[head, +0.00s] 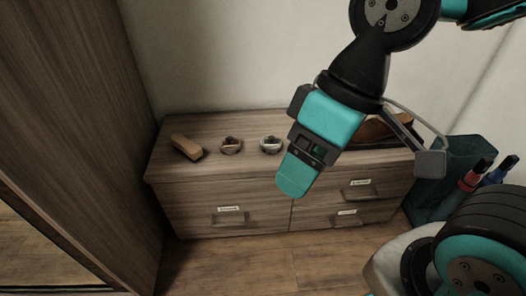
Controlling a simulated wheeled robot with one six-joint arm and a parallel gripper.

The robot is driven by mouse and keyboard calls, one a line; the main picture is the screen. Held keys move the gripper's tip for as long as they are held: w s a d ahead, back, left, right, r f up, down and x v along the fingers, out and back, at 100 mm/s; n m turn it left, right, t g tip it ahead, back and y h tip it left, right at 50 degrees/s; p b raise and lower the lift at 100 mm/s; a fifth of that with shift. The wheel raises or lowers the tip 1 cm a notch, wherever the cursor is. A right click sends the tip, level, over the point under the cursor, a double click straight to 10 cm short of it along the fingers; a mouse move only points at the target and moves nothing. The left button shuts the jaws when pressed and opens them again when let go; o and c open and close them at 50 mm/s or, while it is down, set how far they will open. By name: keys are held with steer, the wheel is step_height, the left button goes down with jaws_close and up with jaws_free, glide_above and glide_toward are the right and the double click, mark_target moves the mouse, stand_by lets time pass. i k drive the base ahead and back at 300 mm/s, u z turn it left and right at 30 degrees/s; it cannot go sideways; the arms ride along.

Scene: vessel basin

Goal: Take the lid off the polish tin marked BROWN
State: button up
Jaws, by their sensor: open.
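Two small round tins stand side by side on top of the wooden cabinet. The left tin (231,146) has a brownish top and the right tin (270,145) a paler, greyish top. Any lettering on them is too small to read, so I cannot tell which is marked BROWN. My gripper (295,181) is open and empty, pointing down. In the picture it lies just right of the right tin, in front of the cabinet's front edge, and touches neither tin. It hides part of the cabinet top behind it.
A tan brush or block (187,147) lies left of the tins. A brown shoe-like object (371,130) is partly hidden behind my arm. The cabinet (185,203) has labelled drawers. A dark teal bin (462,158) with red and blue items stands at right; a tall wooden panel (80,120) is at left.

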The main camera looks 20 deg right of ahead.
mark_target(228, 144)
steer(key=u, duration=0.1)
steer(key=i, duration=0.9)
